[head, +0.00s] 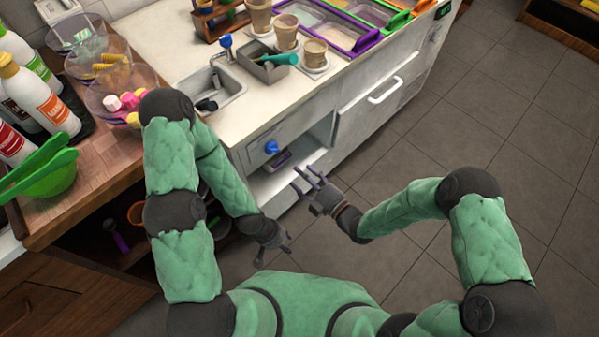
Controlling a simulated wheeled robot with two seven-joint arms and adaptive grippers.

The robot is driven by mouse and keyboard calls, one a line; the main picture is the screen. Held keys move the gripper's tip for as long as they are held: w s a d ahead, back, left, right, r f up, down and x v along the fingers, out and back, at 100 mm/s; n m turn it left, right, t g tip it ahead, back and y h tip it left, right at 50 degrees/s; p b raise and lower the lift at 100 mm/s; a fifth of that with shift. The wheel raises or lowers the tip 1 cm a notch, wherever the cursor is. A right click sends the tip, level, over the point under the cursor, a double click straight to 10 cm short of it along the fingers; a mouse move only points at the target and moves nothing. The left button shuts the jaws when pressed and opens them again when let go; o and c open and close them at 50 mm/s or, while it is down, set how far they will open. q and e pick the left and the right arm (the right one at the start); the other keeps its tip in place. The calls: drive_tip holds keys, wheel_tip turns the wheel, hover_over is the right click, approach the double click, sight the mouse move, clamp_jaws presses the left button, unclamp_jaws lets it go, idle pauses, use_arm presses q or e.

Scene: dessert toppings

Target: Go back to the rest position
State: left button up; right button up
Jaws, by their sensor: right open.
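My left gripper (286,248) hangs low near the middle of the head view, in front of the counter and empty as far as I can see. Its fingers are small and dark here, so how far apart they stand is unclear. My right gripper (303,181) is a little higher and to the right. Its fingers are spread apart with nothing between them, pointing towards the open cabinet shelf. Both arms are bent, with the forearms in front of the counter.
The white counter (190,62) holds a sink (218,92), cups and topping trays (345,38). A wooden counter (105,170) at left carries bottles (38,92), clear bowls and a green bowl (48,180). The tiled floor (480,110) at right is clear.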

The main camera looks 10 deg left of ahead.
idle(0.4)
drive_tip(key=d+f+m+g+h+p, duration=0.35)
drive_tip(key=d+f+m+h, duration=0.45)
drive_tip(key=m, duration=0.3)
drive_tip(key=s+d+f+m+g+h+p, duration=0.1)
drive_tip(key=s+d+m+g+p, duration=0.1)
drive_tip(key=s+m, duration=0.3)
drive_tip(key=s+d+f+m+g+h+p, duration=0.1)
drive_tip(key=s+d+m+g, duration=0.4)
drive_tip(key=s, duration=0.5)
drive_tip(key=shift+s+d+f+m+p, duration=0.25)
drive_tip(key=shift+f+m+p, duration=0.25)
drive_tip(key=shift+f, duration=0.15)
